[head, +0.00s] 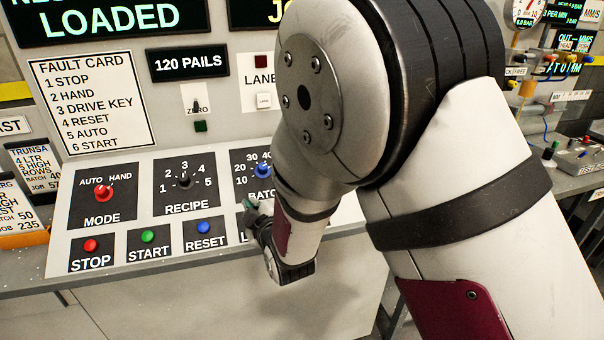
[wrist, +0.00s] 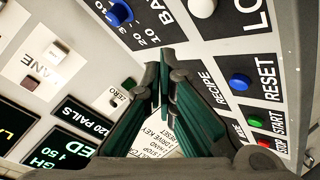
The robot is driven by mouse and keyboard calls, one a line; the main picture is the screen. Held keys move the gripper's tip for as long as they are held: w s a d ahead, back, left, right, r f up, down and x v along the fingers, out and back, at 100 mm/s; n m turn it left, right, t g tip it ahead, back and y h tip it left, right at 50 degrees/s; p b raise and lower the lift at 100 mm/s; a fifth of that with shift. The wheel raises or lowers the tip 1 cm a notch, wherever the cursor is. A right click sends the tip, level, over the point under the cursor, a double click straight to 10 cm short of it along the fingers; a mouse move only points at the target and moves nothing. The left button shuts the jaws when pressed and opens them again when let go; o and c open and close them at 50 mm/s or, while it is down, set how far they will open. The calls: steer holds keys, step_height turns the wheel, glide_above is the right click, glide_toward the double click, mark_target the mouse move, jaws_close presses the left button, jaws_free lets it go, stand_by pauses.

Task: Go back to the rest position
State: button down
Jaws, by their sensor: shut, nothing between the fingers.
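My gripper (head: 249,207) is in front of the sloped control panel (head: 60,245), low and just right of the RESET button, partly hidden behind my own forearm. In the wrist view my gripper (wrist: 163,82) shows two dark green fingers brought together, with nothing held. The blue BATCH knob (head: 263,170) is above the gripper in the head view; a blue knob also shows at the top of the wrist view (wrist: 118,13). The label below BATCH is mostly covered by my arm. I cannot tell whether the fingertips touch the panel.
The panel carries a red MODE knob (head: 103,192), a black RECIPE knob (head: 184,182), and STOP (head: 91,245), START (head: 148,236) and RESET (head: 204,228) buttons. A fault card (head: 92,102) is behind. A side bench (head: 575,180) stands at right.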

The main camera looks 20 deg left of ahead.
steer(key=d+r+m+g+h, duration=0.1)
steer(key=d+r+m+h, duration=0.25)
steer(key=d+r, duration=0.65)
steer(key=d+r+m+g+h, duration=0.1)
steer(key=d+r+m+h, duration=0.3)
steer(key=d, duration=1.2)
steer(key=s+d+m+g+h, duration=0.1)
steer(key=s+d+m, duration=0.4)
steer(key=s+d, duration=0.5)
steer(key=s+d+r+m+g+h, duration=0.1)
steer(key=s+d+m+g, duration=0.2)
steer(key=s+d, duration=0.7)
steer(key=s+m, duration=0.2)
steer(key=s, duration=0.5)
steer(key=shift+d+r+m+g, duration=0.15)
steer(key=shift+r+m+g, duration=0.15)
steer(key=shift+m, duration=0.05)
